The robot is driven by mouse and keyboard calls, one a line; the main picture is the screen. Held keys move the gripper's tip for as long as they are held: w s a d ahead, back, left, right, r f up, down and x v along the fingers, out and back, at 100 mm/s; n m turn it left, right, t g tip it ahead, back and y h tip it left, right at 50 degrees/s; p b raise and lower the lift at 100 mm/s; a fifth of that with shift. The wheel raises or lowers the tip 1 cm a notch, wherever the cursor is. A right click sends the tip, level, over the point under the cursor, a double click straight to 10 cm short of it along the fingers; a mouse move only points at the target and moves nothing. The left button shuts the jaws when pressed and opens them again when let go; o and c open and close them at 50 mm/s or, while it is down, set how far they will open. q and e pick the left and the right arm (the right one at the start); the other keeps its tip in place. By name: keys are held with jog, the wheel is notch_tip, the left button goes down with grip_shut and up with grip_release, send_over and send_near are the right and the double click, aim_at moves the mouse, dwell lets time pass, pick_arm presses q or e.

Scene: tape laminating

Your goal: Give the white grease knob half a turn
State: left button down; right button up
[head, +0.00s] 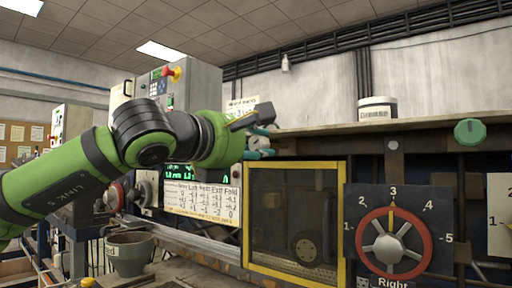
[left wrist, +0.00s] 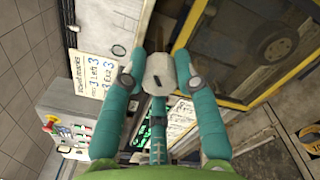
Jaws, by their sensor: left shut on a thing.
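The white grease knob (left wrist: 160,73) is between the teal fingers of my left gripper (left wrist: 160,82) in the left wrist view. The fingers are shut on it from both sides. A short dark mark shows on its face, tilted a little. In the head view my left gripper (head: 260,143) is at the front edge of the machine, above the yellow-framed window, and mostly hides the knob. My right gripper is in neither view.
A yellow-framed window (head: 340,225) sits below the gripper. To the right are a red dial (head: 413,264) labelled Right, pointing to 3, and a green knob (head: 470,132). A white tub (head: 377,112) stands on the ledge. A settings card (head: 203,202) hangs below my left arm.

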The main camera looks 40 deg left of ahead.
pick_arm(q)
jog(key=m, duration=0.6)
jog(key=shift+r, duration=0.1)
jog(key=m+p, duration=0.1)
jog(key=m, duration=0.5)
jog(key=shift+m, duration=0.4)
jog(key=m+p, duration=0.1)
jog(key=m, duration=0.5)
jog(key=m+p, duration=0.2)
jog(key=m, duration=0.4)
jog(key=shift+m, duration=0.4)
jog(key=c, duration=0.9)
grip_release()
